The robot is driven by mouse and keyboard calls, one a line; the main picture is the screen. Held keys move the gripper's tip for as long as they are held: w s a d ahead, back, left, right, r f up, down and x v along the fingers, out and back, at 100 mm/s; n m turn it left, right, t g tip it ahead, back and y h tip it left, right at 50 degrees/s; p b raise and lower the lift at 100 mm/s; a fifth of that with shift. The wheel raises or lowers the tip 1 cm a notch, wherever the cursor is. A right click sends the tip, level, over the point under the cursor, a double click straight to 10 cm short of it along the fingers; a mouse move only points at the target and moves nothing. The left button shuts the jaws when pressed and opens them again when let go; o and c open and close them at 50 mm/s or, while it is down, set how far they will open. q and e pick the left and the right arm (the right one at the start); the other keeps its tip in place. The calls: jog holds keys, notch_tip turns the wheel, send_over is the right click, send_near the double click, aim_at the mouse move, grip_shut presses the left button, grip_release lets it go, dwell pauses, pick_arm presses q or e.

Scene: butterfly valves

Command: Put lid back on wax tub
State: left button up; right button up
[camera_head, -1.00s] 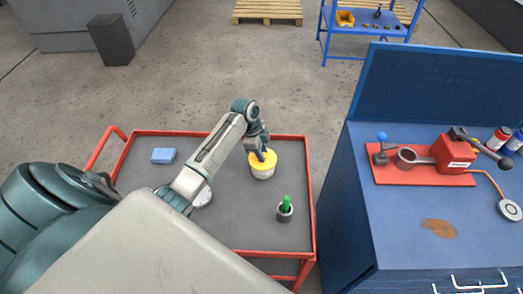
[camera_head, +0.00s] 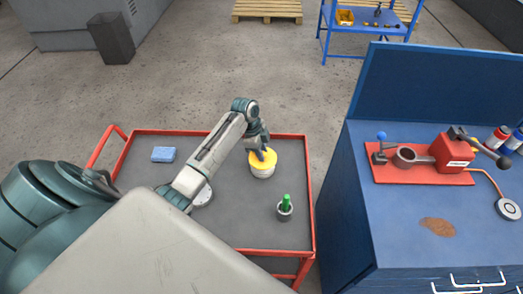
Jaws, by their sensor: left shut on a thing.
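The wax tub (camera_head: 262,174) is a pale, short round tub on the grey top of the red-framed trolley, near its right side. A yellow lid (camera_head: 266,161) is over its mouth and looks about level. I cannot tell whether it is fully seated. My left gripper (camera_head: 260,154) reaches over from the left and is shut on the lid from above, hiding part of it. My right gripper is not in view.
A blue workbench (camera_head: 400,236) stands close on the right.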

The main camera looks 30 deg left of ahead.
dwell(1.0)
pick_arm(q)
jog(key=shift+f+p, duration=0.15)
jog(key=shift+p, duration=0.2)
dwell(0.5)
dwell(0.4)
dwell(0.3)
jog(key=o, duration=1.5)
